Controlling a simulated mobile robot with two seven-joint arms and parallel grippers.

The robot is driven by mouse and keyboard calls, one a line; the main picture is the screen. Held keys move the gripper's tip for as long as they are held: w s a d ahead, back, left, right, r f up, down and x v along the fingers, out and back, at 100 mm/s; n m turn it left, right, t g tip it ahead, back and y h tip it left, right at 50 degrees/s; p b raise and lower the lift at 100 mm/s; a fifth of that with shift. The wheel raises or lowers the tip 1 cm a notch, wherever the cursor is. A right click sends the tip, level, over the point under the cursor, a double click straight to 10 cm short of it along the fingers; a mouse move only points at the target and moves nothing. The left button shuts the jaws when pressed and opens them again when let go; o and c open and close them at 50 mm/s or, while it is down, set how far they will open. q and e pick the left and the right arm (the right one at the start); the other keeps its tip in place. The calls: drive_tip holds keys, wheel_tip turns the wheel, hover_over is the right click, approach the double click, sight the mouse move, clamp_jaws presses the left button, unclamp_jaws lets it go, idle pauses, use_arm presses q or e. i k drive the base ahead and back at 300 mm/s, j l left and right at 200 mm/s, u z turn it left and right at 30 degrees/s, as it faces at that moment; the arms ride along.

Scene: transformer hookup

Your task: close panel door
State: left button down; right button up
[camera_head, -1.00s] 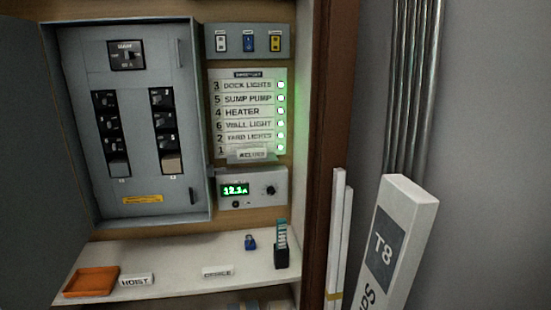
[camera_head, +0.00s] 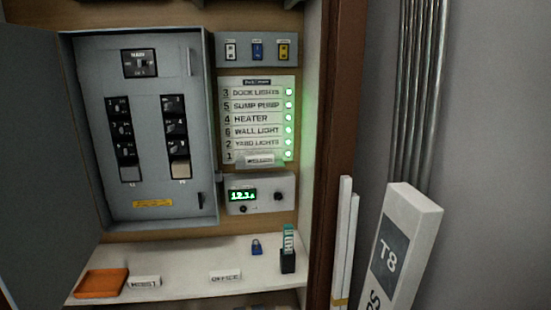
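The grey breaker panel (camera_head: 142,215) is mounted on the wooden back wall at the left. Its front shows a main switch (camera_head: 139,63) at the top and two columns of breakers (camera_head: 175,136). The dark grey panel door (camera_head: 40,150) stands wide open on the left side of the panel, and its outer part runs out of the picture. A small dark latch (camera_head: 200,200) sits at the panel's lower right. Neither of my grippers shows in the head view.
A shelf (camera_head: 190,270) below holds an orange tray (camera_head: 101,283), a HOIST label (camera_head: 145,282), an OFFICE label (camera_head: 225,277), a blue padlock (camera_head: 257,247) and a dark holder (camera_head: 288,262). A meter box (camera_head: 262,193) is right of the panel. White T8 boxes (camera_head: 410,225) lean at the right.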

sight(51, 229)
drive_tip(key=i+j+u, duration=0.1)
drive_tip(key=j+u, duration=0.25)
drive_tip(key=j, duration=1)
